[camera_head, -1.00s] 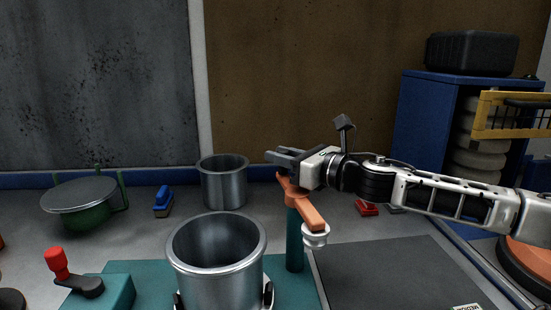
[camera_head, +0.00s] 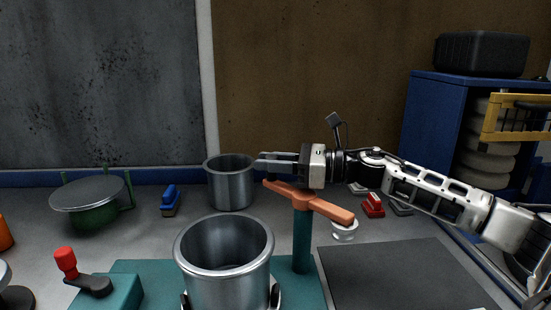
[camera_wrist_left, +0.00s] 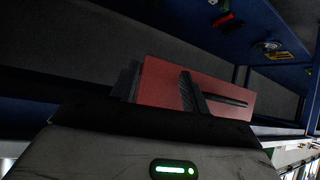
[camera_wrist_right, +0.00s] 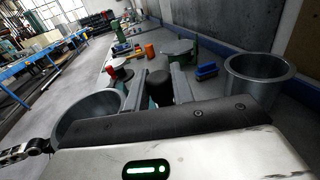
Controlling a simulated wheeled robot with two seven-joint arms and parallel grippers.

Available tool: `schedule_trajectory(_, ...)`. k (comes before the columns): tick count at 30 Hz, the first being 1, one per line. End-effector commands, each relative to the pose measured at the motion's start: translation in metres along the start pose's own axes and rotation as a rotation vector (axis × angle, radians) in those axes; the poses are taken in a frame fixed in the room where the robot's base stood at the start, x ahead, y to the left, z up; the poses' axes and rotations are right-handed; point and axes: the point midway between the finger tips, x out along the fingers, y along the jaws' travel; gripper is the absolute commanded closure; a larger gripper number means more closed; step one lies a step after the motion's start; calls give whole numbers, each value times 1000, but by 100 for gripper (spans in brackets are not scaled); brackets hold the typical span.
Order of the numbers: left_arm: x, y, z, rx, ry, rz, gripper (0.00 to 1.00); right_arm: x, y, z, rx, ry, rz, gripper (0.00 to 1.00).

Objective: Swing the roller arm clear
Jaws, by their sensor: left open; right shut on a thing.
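The orange roller arm (camera_head: 325,208) lies across the top of a teal post (camera_head: 302,245), with a white roller (camera_head: 345,231) under its right end. The roller is to the right of the large metal pot (camera_head: 224,270), apart from it. My right gripper (camera_head: 277,160) is over the left end of the arm. In the right wrist view its fingers (camera_wrist_right: 158,88) are shut on a black knob (camera_wrist_right: 159,86); the head view hides the knob. My left gripper (camera_wrist_left: 160,88) shows only in the left wrist view, open, with a dark red panel (camera_wrist_left: 215,95) behind its fingers.
A second metal pot (camera_head: 230,184) stands behind, close to my right fingers. A red-knobbed crank (camera_head: 66,262) is at front left. A dark mat (camera_head: 400,273) is clear.

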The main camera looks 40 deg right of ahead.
Motion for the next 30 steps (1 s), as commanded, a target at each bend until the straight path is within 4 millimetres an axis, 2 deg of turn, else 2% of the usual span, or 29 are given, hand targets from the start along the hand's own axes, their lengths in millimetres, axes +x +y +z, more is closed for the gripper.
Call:
schedule_trajectory(17, 0, 0, 0, -9, -1, -3, 54, 2, 4, -1, 3, 0, 34, 100)
schedule_trajectory(18, 0, 0, 0, -9, -2, -3, 54, 2, 4, -1, 3, 0, 33, 65)
schedule_trajectory(19, 0, 0, 0, -9, -2, -4, 54, 2, 4, -1, 2, 0, 33, 56)
schedule_trajectory(30, 2, 0, 2, -9, -3, -4, 54, -2, 2, -2, 2, 0, 28, 55)
